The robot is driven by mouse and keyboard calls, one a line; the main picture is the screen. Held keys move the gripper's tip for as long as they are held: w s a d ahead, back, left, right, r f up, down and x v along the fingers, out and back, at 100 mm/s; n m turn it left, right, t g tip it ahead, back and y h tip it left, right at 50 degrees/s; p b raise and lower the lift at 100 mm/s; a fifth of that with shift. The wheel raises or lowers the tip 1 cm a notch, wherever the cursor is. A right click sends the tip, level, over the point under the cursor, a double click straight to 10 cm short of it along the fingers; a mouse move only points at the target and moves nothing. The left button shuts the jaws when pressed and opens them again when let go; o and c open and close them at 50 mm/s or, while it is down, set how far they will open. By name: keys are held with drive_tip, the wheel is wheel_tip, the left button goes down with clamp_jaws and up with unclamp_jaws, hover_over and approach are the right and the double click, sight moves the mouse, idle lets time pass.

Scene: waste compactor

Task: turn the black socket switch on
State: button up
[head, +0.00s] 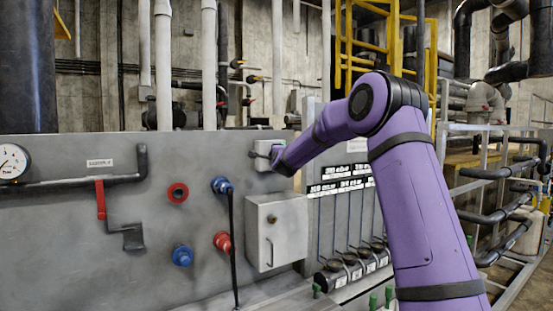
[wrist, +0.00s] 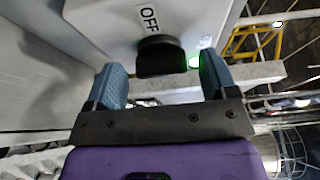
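The black socket switch (wrist: 161,57) is a dark knob on the face of a light grey box, close in front of my gripper in the wrist view. A label reading OFF (wrist: 149,17) is beside it, and a small green light (wrist: 195,62) glows to its right. My gripper (wrist: 163,72) is open, with one blue-grey finger on either side of the switch and a visible gap to each. In the head view the box (head: 265,146) is at the top of the grey panel, with my gripper (head: 273,154) against its front; the switch is mostly hidden there.
The grey panel (head: 90,235) also carries a red lever (head: 101,200), red and blue sockets, and a gauge (head: 12,162). A light grey cabinet (head: 276,232) stands out below the box. Several levers with blue rods are to the right, partly behind my arm.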

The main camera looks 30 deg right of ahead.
drive_tip(key=v, duration=1.1)
idle(0.5)
drive_tip(key=s+a+n+g+y, duration=0.5)
drive_tip(key=s+a+n, duration=0.85)
drive_tip(key=s, duration=0.55)
drive_tip(key=s+a+f+n+g, duration=0.1)
drive_tip(key=s+f+n+g, duration=0.1)
drive_tip(key=s, duration=0.7)
drive_tip(key=s+a+f+n+g+y, duration=0.1)
drive_tip(key=s+f+n+g, duration=0.1)
drive_tip(key=s, duration=0.8)
drive_tip(key=s+a+f+n+g, duration=0.2)
drive_tip(key=s+f+n, duration=0.2)
drive_tip(key=s, duration=0.5)
drive_tip(key=shift+s+f+n+g, duration=0.15)
drive_tip(key=shift+s+n+g, duration=0.15)
drive_tip(key=shift+s+n, duration=0.1)
